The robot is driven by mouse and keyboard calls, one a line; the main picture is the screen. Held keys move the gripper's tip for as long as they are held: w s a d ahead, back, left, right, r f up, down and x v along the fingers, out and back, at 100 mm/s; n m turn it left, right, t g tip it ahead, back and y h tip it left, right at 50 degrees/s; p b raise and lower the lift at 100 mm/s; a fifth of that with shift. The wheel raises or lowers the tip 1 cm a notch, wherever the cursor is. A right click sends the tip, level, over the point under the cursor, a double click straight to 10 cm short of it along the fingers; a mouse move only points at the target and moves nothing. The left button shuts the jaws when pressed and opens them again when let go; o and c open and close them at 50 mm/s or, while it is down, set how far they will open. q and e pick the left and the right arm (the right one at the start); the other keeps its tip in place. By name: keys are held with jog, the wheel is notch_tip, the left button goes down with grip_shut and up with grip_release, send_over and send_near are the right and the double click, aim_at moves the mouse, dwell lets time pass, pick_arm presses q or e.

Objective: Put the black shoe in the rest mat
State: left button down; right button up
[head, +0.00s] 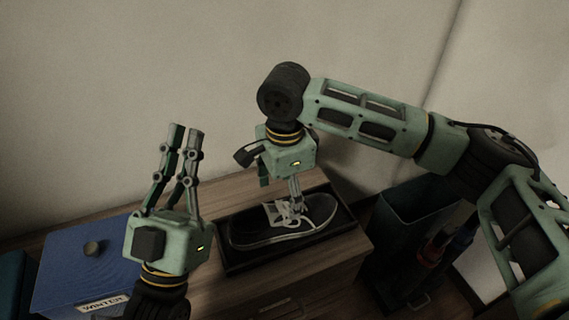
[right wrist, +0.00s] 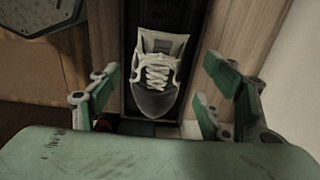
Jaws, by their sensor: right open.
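The black shoe (head: 285,222), with white laces and a pale sole edge, lies upright in the rest mat (head: 232,264), a shallow black tray on the wooden cabinet top. In the right wrist view the shoe (right wrist: 155,98) shows toe nearest, between the fingers but farther off. My right gripper (head: 281,188) hangs above the shoe pointing down, open; one finger covers part of the laces. In the right wrist view, clear gaps separate the fingers (right wrist: 160,72) from the shoe. My left gripper (head: 186,130) points up, empty, left of the tray, with a narrow gap between its fingertips.
A blue box (head: 75,262) with a dark knob and a "WINTER" label (head: 103,304) stands at the left. A dark open bin (head: 405,215) holding red and blue items stands right of the cabinet. A plain wall (head: 150,60) rises behind.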

pick_arm(q)
jog(key=w+f+g+y+p, duration=0.2)
jog(key=w+f+g, duration=0.3)
jog(key=f, duration=0.7)
jog(key=shift+a+f+g, duration=0.15)
jog(key=shift+g, duration=1.15)
pick_arm(e)
notch_tip(320, 180, up, 7)
jog(key=shift+f, duration=0.2)
